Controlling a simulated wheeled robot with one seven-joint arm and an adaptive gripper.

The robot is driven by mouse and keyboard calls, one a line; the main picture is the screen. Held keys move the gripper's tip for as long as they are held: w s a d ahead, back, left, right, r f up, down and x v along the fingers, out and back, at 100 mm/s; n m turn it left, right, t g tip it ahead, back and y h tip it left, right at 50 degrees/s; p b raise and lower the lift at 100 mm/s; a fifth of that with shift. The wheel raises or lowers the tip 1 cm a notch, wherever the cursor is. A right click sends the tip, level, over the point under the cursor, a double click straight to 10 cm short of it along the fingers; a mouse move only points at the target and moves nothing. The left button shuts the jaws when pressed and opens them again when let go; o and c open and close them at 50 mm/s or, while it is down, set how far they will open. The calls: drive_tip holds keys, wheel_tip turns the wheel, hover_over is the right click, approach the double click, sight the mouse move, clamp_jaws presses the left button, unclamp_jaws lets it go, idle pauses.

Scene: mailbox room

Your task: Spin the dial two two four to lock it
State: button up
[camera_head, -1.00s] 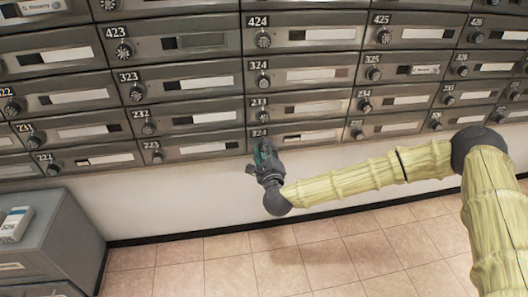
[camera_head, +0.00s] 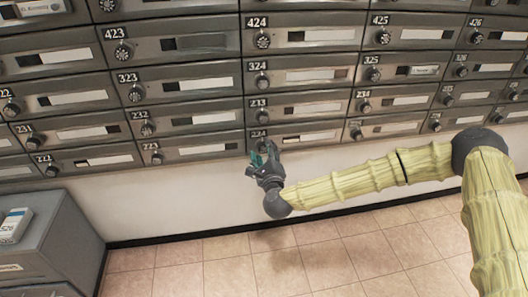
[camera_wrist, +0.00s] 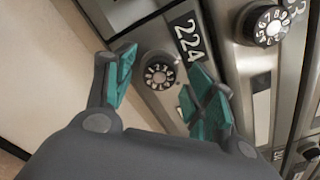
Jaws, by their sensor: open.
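The dial of mailbox 224 (camera_wrist: 160,74) is a dark round knob with a numbered face, beside the white-on-black 224 label (camera_wrist: 187,37) in the wrist view. My gripper (camera_wrist: 158,85) is open, with one teal-padded finger on each side of the dial and gaps between pads and dial. I cannot tell how far the fingertips are from the door. In the head view my gripper (camera_head: 262,158) is at the left end of box 224 (camera_head: 310,137) in the bottom row, and it mostly hides that dial.
Another dial (camera_wrist: 266,25) sits close by on the neighbouring box in the wrist view. Rows of similar mailboxes with dials surround box 224. A grey cabinet (camera_head: 60,235) stands at lower left. The wall and tiled floor (camera_head: 225,270) below are clear.

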drive_tip(key=v, duration=1.1)
drive_tip(key=shift+s, duration=0.2)
drive_tip(key=shift+d, duration=0.15)
drive_tip(key=s+a+f+n+g+y, duration=0.25)
drive_tip(key=s+f+n+g, duration=0.55)
drive_tip(key=s+f+n, duration=0.7)
drive_tip(key=s+d+f+n+g+h, duration=0.4)
drive_tip(key=s+d+f+n+g, duration=0.25)
drive_tip(key=s+d+f, duration=1.1)
drive_tip(key=s+d+r+n+g+h, duration=0.2)
drive_tip(key=s+d+r+g+h, duration=0.1)
drive_tip(key=s+d, duration=0.5)
wheel_tip(320, 180, up, 27)
drive_tip(key=w+p, duration=0.1)
drive_tip(key=p, duration=2.6)
drive_tip(key=shift+w+d+p, duration=0.25)
drive_tip(key=shift+d+p, duration=0.05)
drive_tip(key=shift+d, duration=0.15)
drive_tip(key=shift+r+y, duration=0.1)
drive_tip(key=shift+y, duration=0.15)
